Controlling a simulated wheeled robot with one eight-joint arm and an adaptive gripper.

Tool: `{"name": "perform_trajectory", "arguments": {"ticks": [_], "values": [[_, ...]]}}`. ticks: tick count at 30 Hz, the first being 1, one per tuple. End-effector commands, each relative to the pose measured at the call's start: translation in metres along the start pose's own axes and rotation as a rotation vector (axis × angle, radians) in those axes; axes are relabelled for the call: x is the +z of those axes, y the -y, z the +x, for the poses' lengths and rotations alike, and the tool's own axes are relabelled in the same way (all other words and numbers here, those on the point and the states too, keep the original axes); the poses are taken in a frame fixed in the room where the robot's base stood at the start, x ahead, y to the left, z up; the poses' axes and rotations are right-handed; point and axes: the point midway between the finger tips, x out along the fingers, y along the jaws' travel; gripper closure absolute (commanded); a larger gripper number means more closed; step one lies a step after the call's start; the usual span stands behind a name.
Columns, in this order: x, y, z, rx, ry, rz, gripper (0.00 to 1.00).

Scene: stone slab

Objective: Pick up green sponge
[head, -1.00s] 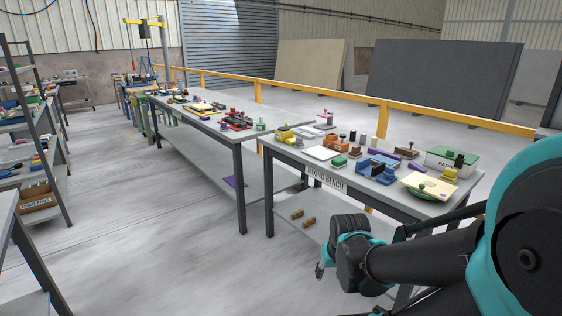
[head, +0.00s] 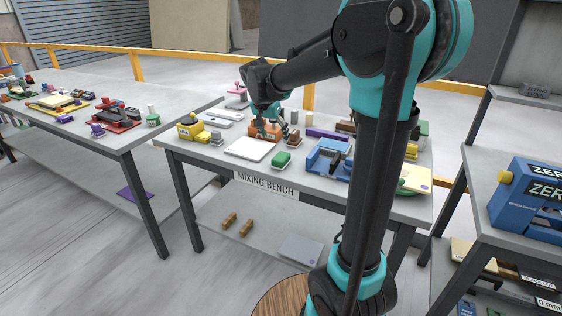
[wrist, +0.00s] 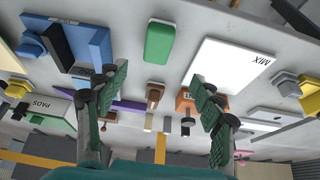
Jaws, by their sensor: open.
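The green sponge (head: 281,160) is a small green block with rounded edges, lying on the mixing bench (head: 208,160) near its front edge. In the wrist view the green sponge (wrist: 160,42) sits at the top centre, beyond the fingertips and clear of them. My gripper (head: 268,124) is above the bench, behind the sponge in the head view. In the wrist view my gripper (wrist: 160,92) has its two fingers spread wide apart with nothing held between them.
A white board marked MIX (wrist: 232,68) lies beside the sponge. A blue device (head: 328,158) stands on its other side. An orange block (head: 264,131) and a purple bar (head: 327,133) lie behind. Bare bench top surrounds the sponge closely.

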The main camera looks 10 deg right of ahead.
Motion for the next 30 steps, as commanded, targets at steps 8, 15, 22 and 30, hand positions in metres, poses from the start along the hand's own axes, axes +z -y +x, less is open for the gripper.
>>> {"name": "perform_trajectory", "arguments": {"ticks": [8,15,22,30], "values": [[0.000,0.000,0.055,-0.001,0.000,0.001,0.33],[0.000,-0.001,0.078,-0.001,0.001,0.001,0.33],[0.001,-0.003,0.101,-0.001,0.001,0.000,0.33],[0.001,-0.005,0.130,-0.001,0.001,0.000,0.33]]}}
